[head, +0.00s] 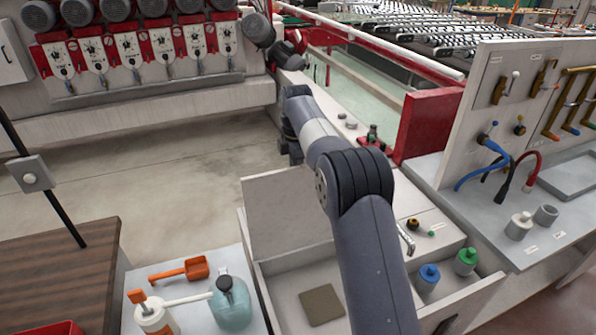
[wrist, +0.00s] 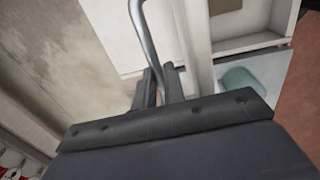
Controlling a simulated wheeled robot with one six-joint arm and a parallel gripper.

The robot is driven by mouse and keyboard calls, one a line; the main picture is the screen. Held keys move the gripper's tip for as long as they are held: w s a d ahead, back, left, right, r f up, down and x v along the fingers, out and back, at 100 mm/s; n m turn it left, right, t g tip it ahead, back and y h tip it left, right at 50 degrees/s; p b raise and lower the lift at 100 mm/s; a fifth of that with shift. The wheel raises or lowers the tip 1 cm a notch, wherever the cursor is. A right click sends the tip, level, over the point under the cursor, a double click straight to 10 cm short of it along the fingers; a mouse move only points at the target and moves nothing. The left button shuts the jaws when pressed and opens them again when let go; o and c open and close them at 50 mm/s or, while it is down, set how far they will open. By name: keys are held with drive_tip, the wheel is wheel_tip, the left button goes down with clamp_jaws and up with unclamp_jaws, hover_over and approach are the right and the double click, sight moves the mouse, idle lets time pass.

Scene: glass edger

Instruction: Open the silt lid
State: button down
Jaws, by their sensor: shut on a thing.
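The silt lid (head: 290,215) is a pale panel standing raised, nearly upright, at the back of an open pale box (head: 262,290). A flat brown-grey square (head: 322,305) lies inside the box. In the wrist view the lid (wrist: 105,30) shows its face beside a bent metal handle (wrist: 147,28). My gripper (wrist: 160,78) is shut on this handle, on the side of the lid away from the box opening. In the head view my arm reaches over the box, and my fingertips and the handle are hidden or too small to tell.
Left of the box, a side table holds an orange scoop (head: 195,268), a white bottle (head: 155,318) and a teal jug (head: 230,300). Blue (head: 428,278) and green (head: 466,261) capped bottles stand right of the box. Bare floor (head: 180,165) lies behind the lid.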

drive_tip(key=shift+w+a+f, duration=0.2)
drive_tip(key=shift+w+f, duration=0.05)
drive_tip(key=shift+w, duration=0.35)
drive_tip(key=shift+w+a+f, duration=0.15)
drive_tip(key=shift+w+f, duration=0.1)
drive_tip(key=shift+w, duration=0.4)
drive_tip(key=shift+w+a+f, duration=0.2)
drive_tip(key=shift+w+f, duration=0.05)
drive_tip(key=shift+w, duration=0.35)
drive_tip(key=c, duration=1.5)
unclamp_jaws()
drive_tip(key=shift+w, duration=0.2)
drive_tip(key=shift+r, duration=0.15)
drive_tip(key=shift+r, duration=0.1)
drive_tip(key=shift+s, duration=0.15)
